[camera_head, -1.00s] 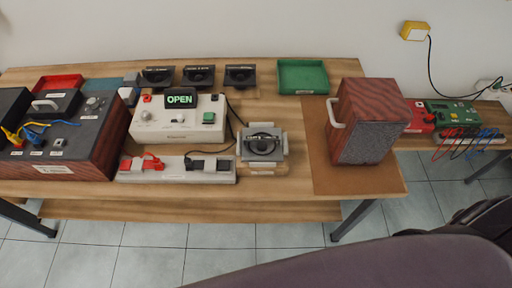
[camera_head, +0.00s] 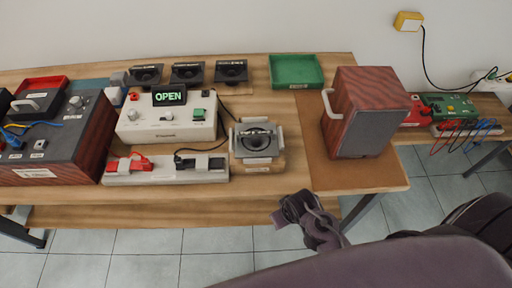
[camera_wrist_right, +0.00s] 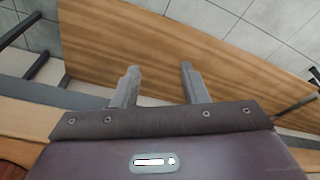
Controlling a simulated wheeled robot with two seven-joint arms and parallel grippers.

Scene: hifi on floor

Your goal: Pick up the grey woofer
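A grey square-framed speaker driver (camera_head: 257,142), which looks like the grey woofer, sits in a light grey holder near the middle of the table (camera_head: 215,208). Three darker drivers stand behind it: one at left (camera_head: 146,74), one in the middle (camera_head: 187,72) and one at right (camera_head: 231,71). The purple end of my right arm shows in front of the table edge, below and right of the grey woofer and apart from it. In the right wrist view my right gripper (camera_wrist_right: 160,70) has its fingers apart with nothing between them. My left gripper is not in view.
A wood-clad speaker box (camera_head: 366,112) stands on a brown mat (camera_head: 330,178) at right. A green tray (camera_head: 296,71) is behind. A white unit with an OPEN sign (camera_head: 167,120) and a power strip (camera_head: 165,170) lie left of the woofer. A dark amplifier box (camera_head: 62,138) is far left.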

